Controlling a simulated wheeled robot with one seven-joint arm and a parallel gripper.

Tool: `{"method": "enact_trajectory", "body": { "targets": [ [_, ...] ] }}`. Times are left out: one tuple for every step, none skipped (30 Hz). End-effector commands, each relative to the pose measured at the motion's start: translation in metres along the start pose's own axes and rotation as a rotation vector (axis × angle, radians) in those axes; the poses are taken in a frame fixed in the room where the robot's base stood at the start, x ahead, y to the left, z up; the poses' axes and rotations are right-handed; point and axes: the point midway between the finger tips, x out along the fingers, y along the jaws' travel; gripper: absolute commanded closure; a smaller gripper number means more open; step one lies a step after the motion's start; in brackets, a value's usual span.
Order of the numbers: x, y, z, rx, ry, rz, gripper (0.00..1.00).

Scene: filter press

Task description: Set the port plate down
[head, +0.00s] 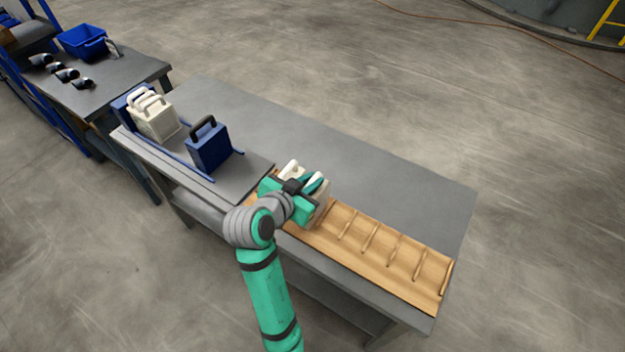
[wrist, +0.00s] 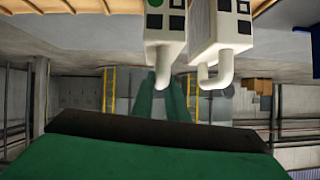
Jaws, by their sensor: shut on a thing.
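My gripper (head: 298,187) is over the left end of the wooden slotted rack (head: 385,245). Its green fingers, also in the wrist view (wrist: 172,100), are shut on the handle of a white plate (wrist: 165,38). Dark squares and a round mark show on this plate's edge. A second white plate (wrist: 213,30) with a hooked white handle stands close beside it, a narrow gap between them. In the head view my gripper hides most of both plates. I cannot tell whether the held plate's underside touches the rack.
A blue plate with a black handle (head: 208,147) and white plates (head: 152,118) stand on blue rails at the table's left. The rack's right slots are empty. The grey table top (head: 330,140) behind is clear. A side table holds a blue bin (head: 82,42) and dark fittings (head: 67,75).

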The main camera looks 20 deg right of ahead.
Motion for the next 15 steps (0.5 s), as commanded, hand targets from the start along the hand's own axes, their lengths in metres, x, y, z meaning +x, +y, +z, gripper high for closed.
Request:
{"method": "enact_trajectory", "body": {
  "targets": [
    [-0.0012,-0.0016,-0.0002,-0.001,0.001,-0.003,1.0],
    [-0.0014,-0.0019,0.0,-0.001,0.001,-0.004,1.0],
    [-0.0014,-0.002,0.0003,-0.002,0.001,-0.004,1.0],
    [-0.0011,-0.0019,0.0008,-0.002,0.001,-0.004,1.0],
    [-0.0007,-0.0017,0.0014,-0.002,0.001,-0.003,1.0],
    [0.0,-0.0012,0.0024,-0.002,0.0,-0.003,1.0],
    [0.0005,-0.0009,0.003,-0.002,0.0,-0.002,1.0],
    [0.0008,-0.0007,0.0031,-0.002,-0.001,-0.001,0.8],
    [0.0009,-0.0004,0.0028,-0.002,-0.001,-0.001,0.7],
    [0.001,-0.0002,0.0027,-0.001,0.0,0.0,0.68],
    [0.0011,0.0,0.0026,-0.001,0.0,0.0,0.68],
    [0.0012,0.0002,0.0024,-0.001,0.0,0.0,0.68],
    [0.0013,0.0003,0.0023,-0.001,0.0,0.0,0.68],
    [0.0013,0.0004,0.0023,-0.001,0.0,0.001,0.68],
    [0.0014,0.0006,0.0022,-0.001,0.0,0.001,0.68]
  ]
}}
